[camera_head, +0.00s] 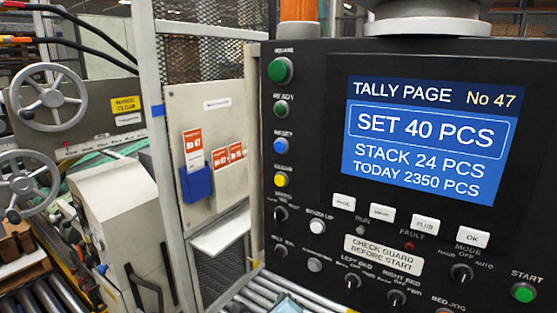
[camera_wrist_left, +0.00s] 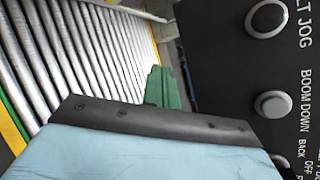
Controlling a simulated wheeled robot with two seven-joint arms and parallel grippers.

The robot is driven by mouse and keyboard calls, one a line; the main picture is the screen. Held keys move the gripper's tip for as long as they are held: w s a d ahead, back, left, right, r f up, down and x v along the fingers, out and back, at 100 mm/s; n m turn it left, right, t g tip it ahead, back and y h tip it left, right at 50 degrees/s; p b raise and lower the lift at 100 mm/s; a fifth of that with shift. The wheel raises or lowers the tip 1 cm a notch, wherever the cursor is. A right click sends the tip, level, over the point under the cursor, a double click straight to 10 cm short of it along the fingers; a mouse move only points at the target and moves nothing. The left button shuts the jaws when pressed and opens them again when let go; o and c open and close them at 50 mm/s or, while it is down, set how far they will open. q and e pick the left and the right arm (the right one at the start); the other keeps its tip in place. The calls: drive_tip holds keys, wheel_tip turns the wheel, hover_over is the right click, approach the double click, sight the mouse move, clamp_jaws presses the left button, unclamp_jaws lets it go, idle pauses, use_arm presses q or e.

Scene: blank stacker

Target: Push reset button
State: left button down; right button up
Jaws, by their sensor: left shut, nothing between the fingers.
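The blue round button (camera_head: 280,145), whose label looks like RESET, sits in the left column of the black control panel (camera_head: 325,160) in the head view. It is below two green buttons and above a yellow one. My left gripper's green fingers (camera_wrist_left: 168,88) are shut and empty in the left wrist view, beside the black panel and over the rollers. The blue button is not visible in the wrist view. My right gripper is not in view.
The yellow button (camera_head: 281,180) is just below the blue one, the green READY button (camera_head: 281,108) just above. A grey post (camera_head: 254,150) stands left of the panel. Metal rollers (camera_wrist_left: 90,45) run below.

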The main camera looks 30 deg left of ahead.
sight(280, 147)
use_arm(q)
drive_tip(key=r+t+y, duration=0.1)
drive_tip(key=r, duration=0.6)
drive_tip(key=s+r+m+t+y+p, duration=0.1)
drive_tip(key=r, duration=0.6)
drive_tip(key=a+r+t+y, duration=0.1)
drive_tip(key=r, duration=0.6)
drive_tip(key=shift+s+m+p, duration=0.15)
drive_tip(key=shift+m+p, duration=0.25)
drive_tip(key=s+a+r+y, duration=0.1)
drive_tip(key=s+r+y, duration=0.1)
drive_tip(key=s+r, duration=0.2)
drive_tip(key=s+a+r+y+p, duration=0.1)
drive_tip(key=s+r+y, duration=0.2)
drive_tip(key=r, duration=0.8)
drive_tip(key=shift+s+r+n+t+p, duration=0.2)
drive_tip(key=shift+s+n+t+p, duration=0.1)
drive_tip(key=shift+s+n, duration=0.1)
drive_tip(key=shift+w+d+b, duration=0.2)
drive_tip(key=shift+w+b, duration=0.15)
drive_tip(key=shift+w, duration=1.9)
drive_tip(key=shift+w+d+b, duration=0.15)
drive_tip(key=shift+w+b, duration=0.2)
drive_tip(key=shift+w, duration=1.9)
